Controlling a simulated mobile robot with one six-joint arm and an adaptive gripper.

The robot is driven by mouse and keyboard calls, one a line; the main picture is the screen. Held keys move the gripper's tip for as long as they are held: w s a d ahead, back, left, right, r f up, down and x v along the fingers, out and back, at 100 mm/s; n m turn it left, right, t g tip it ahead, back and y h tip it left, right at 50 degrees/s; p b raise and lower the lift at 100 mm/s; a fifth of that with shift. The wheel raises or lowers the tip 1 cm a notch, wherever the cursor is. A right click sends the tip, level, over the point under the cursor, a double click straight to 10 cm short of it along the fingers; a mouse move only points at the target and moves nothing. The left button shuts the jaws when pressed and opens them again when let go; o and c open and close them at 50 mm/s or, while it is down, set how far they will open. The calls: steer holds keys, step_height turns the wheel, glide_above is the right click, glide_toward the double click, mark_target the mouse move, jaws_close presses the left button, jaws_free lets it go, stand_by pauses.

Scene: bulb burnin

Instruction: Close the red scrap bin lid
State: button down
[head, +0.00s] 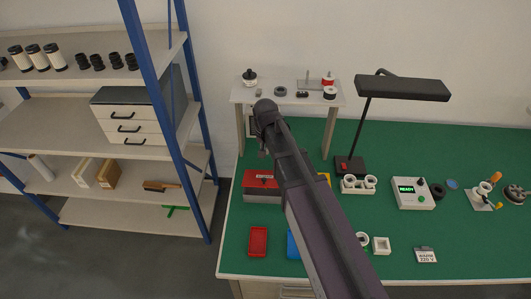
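A box with a red top (261,181) and a grey front stands on the left part of the green bench, and looks like the scrap bin. Its right side is partly hidden by my arm. From this angle I cannot tell whether its lid is open or shut. My arm crosses the bench from the lower right, and its far end is above the bench's left back area, near the small white shelf. My gripper does not show clearly; it is hidden behind or below the arm.
A red tray (258,241) and a blue tray (293,246) lie in front of the box. The white riser shelf (285,92) stands behind it. A black lamp (403,88), a READY tester (412,192) and white sockets (358,184) are to the right.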

steer(key=b, duration=0.9)
glide_toward(265, 176)
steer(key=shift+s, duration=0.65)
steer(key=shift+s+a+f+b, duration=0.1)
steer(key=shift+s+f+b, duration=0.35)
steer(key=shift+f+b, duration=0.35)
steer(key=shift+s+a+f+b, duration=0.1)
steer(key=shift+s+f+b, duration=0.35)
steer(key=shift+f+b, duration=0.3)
